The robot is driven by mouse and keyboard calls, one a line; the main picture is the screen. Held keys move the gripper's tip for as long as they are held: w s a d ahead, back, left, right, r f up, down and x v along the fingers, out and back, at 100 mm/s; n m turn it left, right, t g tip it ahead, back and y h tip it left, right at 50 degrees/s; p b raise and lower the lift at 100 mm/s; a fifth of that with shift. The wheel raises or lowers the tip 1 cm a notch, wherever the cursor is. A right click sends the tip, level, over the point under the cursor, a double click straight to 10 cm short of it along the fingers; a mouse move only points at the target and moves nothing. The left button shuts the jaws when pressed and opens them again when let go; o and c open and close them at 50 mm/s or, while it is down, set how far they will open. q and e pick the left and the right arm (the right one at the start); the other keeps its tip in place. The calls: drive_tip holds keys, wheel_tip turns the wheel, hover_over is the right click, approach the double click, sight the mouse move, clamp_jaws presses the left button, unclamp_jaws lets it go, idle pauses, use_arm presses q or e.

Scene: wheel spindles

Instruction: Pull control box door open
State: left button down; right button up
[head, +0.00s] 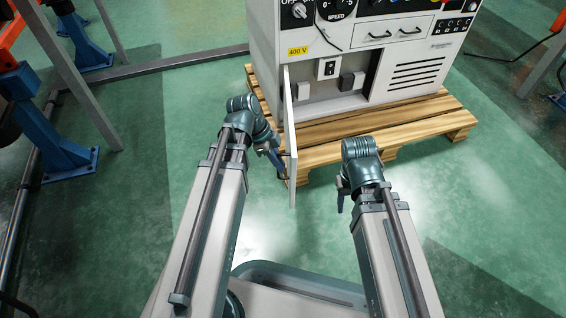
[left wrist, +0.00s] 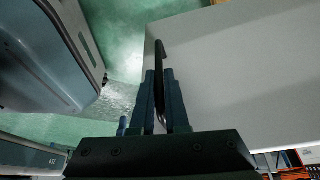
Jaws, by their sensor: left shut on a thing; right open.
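The control box (head: 345,25) is a light grey cabinet with dials and switches on its upper front. Its door (head: 290,140) stands swung out towards me and shows nearly edge-on; the compartment behind it is exposed. My left gripper (head: 279,163) is at the door's outer part, on its left side. In the left wrist view my left gripper (left wrist: 161,100) is shut on the black bar handle (left wrist: 160,62), which is fixed to the pale door panel (left wrist: 235,75). My right gripper (head: 343,194) is open and empty in front of the pallet, right of the door.
The box stands on a wooden pallet (head: 420,122) that juts out in front of it. Blue steel posts (head: 45,125) and a grey frame bar stand at the left. The green floor (head: 490,220) is clear at the right.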

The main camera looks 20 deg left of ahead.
idle(0.3)
use_arm(q)
drive_tip(key=c, duration=0.9)
unclamp_jaws()
drive_tip(key=shift+r, duration=0.1)
drive_tip(key=shift+p+v, duration=6.35)
drive_tip(key=shift+v, duration=0.5)
drive_tip(key=shift+s+d, duration=0.1)
drive_tip(key=shift+d, duration=0.05)
